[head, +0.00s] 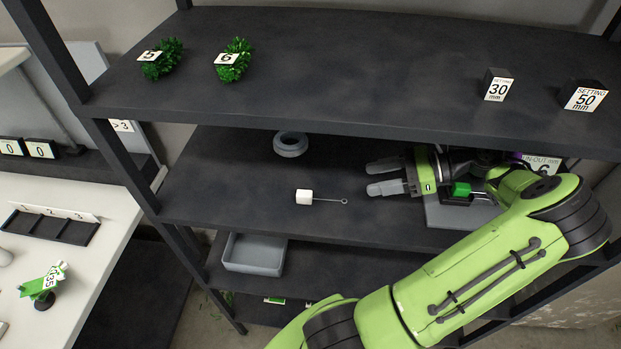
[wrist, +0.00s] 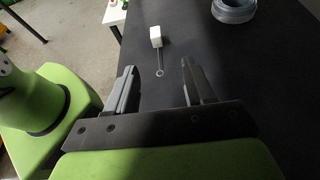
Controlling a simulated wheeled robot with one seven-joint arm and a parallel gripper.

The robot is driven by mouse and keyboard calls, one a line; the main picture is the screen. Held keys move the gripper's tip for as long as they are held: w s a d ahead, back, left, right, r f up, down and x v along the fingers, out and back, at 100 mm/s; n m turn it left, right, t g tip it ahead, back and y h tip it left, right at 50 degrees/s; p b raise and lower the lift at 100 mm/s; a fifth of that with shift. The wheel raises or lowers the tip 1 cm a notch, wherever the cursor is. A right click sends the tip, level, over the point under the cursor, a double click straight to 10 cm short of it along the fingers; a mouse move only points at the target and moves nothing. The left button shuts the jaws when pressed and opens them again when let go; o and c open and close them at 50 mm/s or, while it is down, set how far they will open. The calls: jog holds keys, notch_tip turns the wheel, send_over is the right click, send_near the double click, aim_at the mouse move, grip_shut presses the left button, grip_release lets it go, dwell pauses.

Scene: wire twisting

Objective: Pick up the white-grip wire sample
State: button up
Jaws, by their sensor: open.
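The white-grip wire sample (head: 304,197) lies on the middle dark shelf in the head view. Its white block is at the left, and a thin wire with a small loop at its end points right toward my gripper (head: 384,178). In the wrist view the white block (wrist: 156,37) is ahead, and the loop (wrist: 159,72) lies nearer my gripper (wrist: 161,78), in line with the gap between the fingers. My gripper is open and empty, with its fingers pointing left in the head view, apart from the white block.
A grey ring (head: 290,144) lies on the same shelf behind the sample; it also shows in the wrist view (wrist: 234,10). A grey device with a green block (head: 461,189) stands right of my gripper. The upper shelf (head: 330,70) overhangs. The shelf around the sample is clear.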

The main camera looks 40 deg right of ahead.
jog(key=b, duration=0.2)
send_near(309, 193)
jog(key=b+x, duration=0.2)
jog(key=x, duration=0.7)
jog(key=shift+s+a, duration=0.1)
jog(key=shift+s, duration=0.1)
jog(key=shift+w+f, duration=0.15)
jog(key=shift+w, duration=0.15)
jog(key=shift+s, duration=0.15)
jog(key=shift+c, duration=1.1)
grip_shut()
jog(key=shift+r, duration=0.2)
